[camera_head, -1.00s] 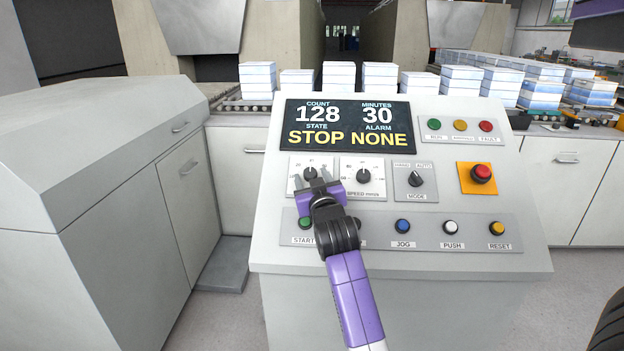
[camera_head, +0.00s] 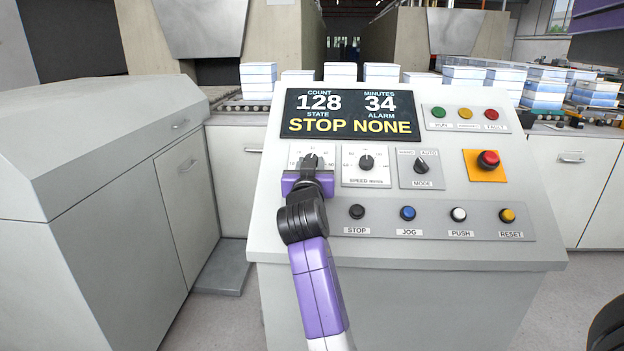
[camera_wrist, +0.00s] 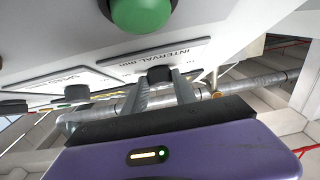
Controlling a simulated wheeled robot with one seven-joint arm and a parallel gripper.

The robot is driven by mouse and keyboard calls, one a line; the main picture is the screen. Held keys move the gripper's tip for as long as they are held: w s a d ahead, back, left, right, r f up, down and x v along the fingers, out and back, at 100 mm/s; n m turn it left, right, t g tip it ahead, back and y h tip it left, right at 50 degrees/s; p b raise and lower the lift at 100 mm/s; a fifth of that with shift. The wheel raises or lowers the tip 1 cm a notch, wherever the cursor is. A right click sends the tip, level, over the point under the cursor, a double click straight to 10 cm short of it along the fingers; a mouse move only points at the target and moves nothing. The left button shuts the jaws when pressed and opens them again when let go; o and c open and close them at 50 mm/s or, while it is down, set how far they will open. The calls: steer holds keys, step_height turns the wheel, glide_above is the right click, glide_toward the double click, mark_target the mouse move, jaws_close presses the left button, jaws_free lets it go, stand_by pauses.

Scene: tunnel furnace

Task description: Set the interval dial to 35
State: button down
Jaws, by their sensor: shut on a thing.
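The interval dial (camera_wrist: 159,75) is a black knob on a white plate labelled INTERVAL in the wrist view. My gripper (camera_wrist: 160,90) has its two fingers on either side of this knob and is shut on it. In the head view my gripper (camera_head: 309,170) covers most of the interval plate (camera_head: 327,153) at the panel's left. The display (camera_head: 348,113) reads COUNT 128, MINUTES 34, STATE STOP and ALARM NONE.
The speed dial (camera_head: 366,162) sits just right of the interval plate, then the mode switch (camera_head: 421,165) and red emergency button (camera_head: 488,160). Below are the stop (camera_head: 357,212), jog (camera_head: 407,213), push (camera_head: 458,214) and reset (camera_head: 507,215) buttons. A green button (camera_wrist: 141,12) shows near my fingers.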

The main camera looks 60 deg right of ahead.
steer(key=shift+w+a+f+m+g+b, duration=0.1)
steer(key=shift+w+f+m+g+b, duration=0.1)
steer(key=shift+m+g+b, duration=0.35)
steer(key=shift+r+m+h+b, duration=0.1)
steer(key=shift+m+h+b, duration=0.2)
steer(key=shift+b, duration=0.1)
steer(key=shift+r, duration=0.1)
steer(key=c, duration=1)
jaws_free()
steer(key=shift+s, duration=0.1)
steer(key=shift+v, duration=3.9)
